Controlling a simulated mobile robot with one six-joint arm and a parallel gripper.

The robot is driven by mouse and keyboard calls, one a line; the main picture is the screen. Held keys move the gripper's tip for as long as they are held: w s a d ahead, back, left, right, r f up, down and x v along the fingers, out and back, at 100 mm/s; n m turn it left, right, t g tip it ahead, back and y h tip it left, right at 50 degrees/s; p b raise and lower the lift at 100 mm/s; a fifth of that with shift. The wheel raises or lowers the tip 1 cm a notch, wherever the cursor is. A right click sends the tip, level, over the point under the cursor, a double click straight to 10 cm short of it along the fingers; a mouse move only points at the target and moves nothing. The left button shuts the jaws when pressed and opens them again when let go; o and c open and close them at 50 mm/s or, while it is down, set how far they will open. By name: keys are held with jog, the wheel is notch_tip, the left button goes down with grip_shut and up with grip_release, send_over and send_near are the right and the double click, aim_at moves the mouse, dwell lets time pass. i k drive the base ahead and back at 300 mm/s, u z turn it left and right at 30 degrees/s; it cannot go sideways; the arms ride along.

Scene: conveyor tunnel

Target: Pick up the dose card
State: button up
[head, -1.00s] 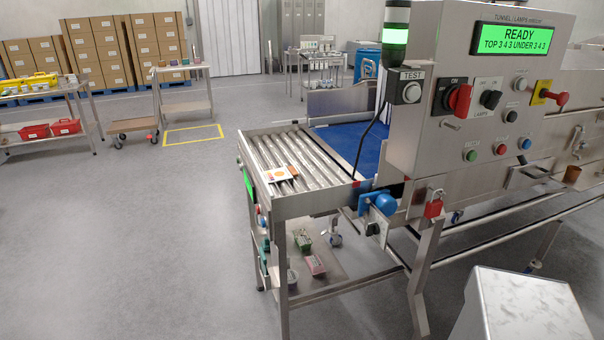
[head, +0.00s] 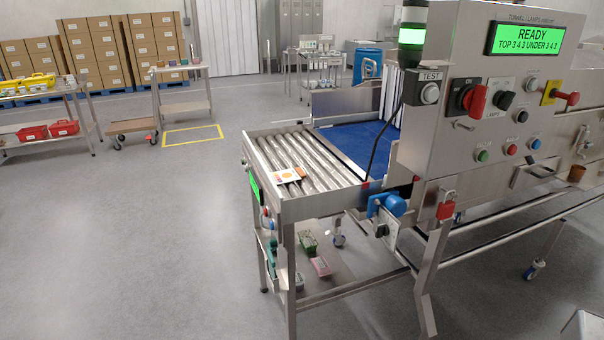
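A small white card with an orange round mark, which looks like the dose card (head: 287,176), lies flat on the metal rollers near the front of the roller bed (head: 262,160). A small orange-brown piece (head: 300,172) shows at its right end; I cannot tell whether it is part of the card. My gripper is not in view.
The tunnel's control cabinet (head: 455,130) stands right of the rollers, its green display reading READY. A blue belt (head: 355,140) runs behind the rollers. The floor (head: 130,240) at left is clear.

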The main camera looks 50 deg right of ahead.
aim_at(279, 177)
jog(key=u, duration=0.05)
jog(key=i, duration=1)
jog(key=z, duration=0.05)
